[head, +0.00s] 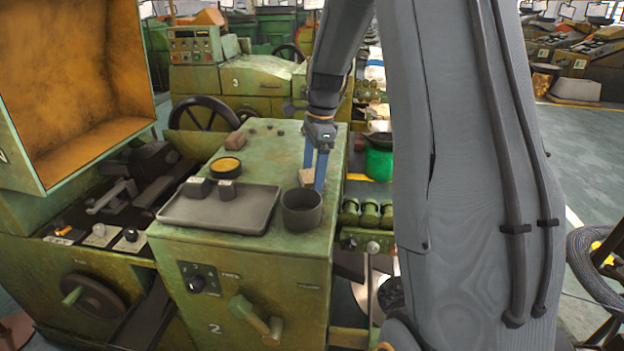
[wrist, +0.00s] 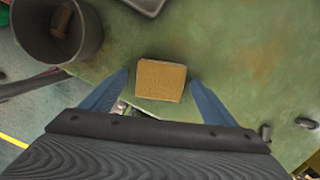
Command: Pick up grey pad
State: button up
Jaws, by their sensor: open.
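My gripper (head: 314,178) points down over the right side of the green machine top (head: 265,150), just behind a dark grey cup. In the wrist view my gripper (wrist: 159,78) is open, with blue fingers on either side of a tan block (wrist: 161,80). A small gap shows on each side. The tan block (head: 306,177) is partly hidden by a finger in the head view. Two dark grey pieces, left (head: 196,187) and right (head: 226,189), sit on a grey tray (head: 258,213). I cannot tell which item is the grey pad.
The dark grey cup (head: 301,211) stands close by; the wrist view shows a brown piece (wrist: 61,21) inside the cup (wrist: 88,42). A round yellow-topped tin (head: 226,167) and a brown block (head: 235,141) stand behind the tray. The top drops off at its right edge.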

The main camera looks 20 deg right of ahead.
jog(key=c, duration=1.2)
